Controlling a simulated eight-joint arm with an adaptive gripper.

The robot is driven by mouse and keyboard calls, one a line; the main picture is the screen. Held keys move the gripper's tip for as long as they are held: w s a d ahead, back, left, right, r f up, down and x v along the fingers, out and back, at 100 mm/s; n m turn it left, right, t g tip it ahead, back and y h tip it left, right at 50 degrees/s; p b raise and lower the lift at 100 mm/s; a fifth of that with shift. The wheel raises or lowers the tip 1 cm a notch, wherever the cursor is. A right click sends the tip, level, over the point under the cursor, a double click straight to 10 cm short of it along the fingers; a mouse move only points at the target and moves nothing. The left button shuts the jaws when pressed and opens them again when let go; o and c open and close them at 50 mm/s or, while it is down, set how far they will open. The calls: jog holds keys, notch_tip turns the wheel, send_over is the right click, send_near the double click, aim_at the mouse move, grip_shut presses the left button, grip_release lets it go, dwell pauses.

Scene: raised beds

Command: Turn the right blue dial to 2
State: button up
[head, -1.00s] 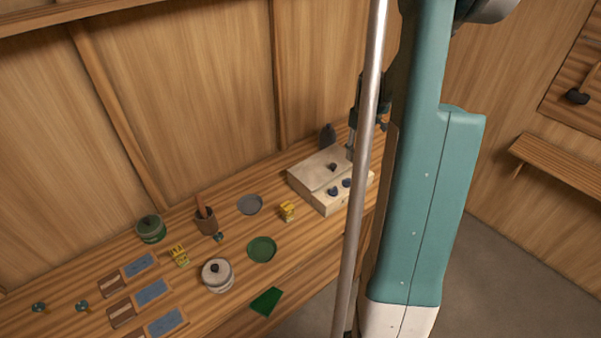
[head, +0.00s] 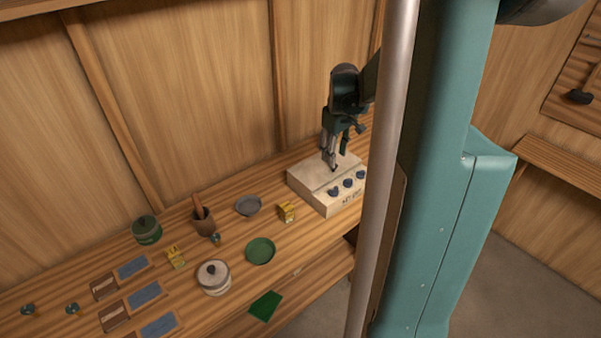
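A pale wooden box (head: 318,197) stands toward the right end of the workbench. Three dark blue dials sit in a row on its front part: a left one (head: 333,191), a middle one (head: 348,183) and the right blue dial (head: 361,174), which is close to the edge of my column. Lettering below the dials and the dial markings are too small to read. My gripper (head: 332,163) points down over the back top part of the box, left of and behind the right dial. A dark knob there is partly covered by the gripper. Contact and finger opening are unclear.
My column and arm hide the bench's right end. The wooden wall rises behind.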

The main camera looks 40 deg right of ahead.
jog(key=a+r+t+b, duration=0.1)
jog(key=a+b, duration=0.5)
jog(key=a, duration=1)
jog(key=shift+w+t+h, duration=0.15)
jog(key=shift+t+h, duration=0.15)
jog(key=shift+r, duration=0.1)
dwell(0.3)
jog(key=s+a+r+t, duration=0.1)
jog(key=s+a, duration=0.3)
jog(key=a, duration=0.5)
jog(key=s+a+r+t+y, duration=0.1)
jog(key=s+a, duration=0.3)
jog(key=a, duration=0.5)
jog(key=s+a+r+t, duration=0.1)
jog(key=s+a+t, duration=0.1)
jog(key=s+a, duration=0.3)
jog(key=a, duration=0.4)
jog(key=shift+a+r+t, duration=0.3)
jog(key=shift+a, duration=0.05)
jog(key=shift+f, duration=0.1)
notch_tip(320, 180, down, 11)
jog(key=b, duration=1.1)
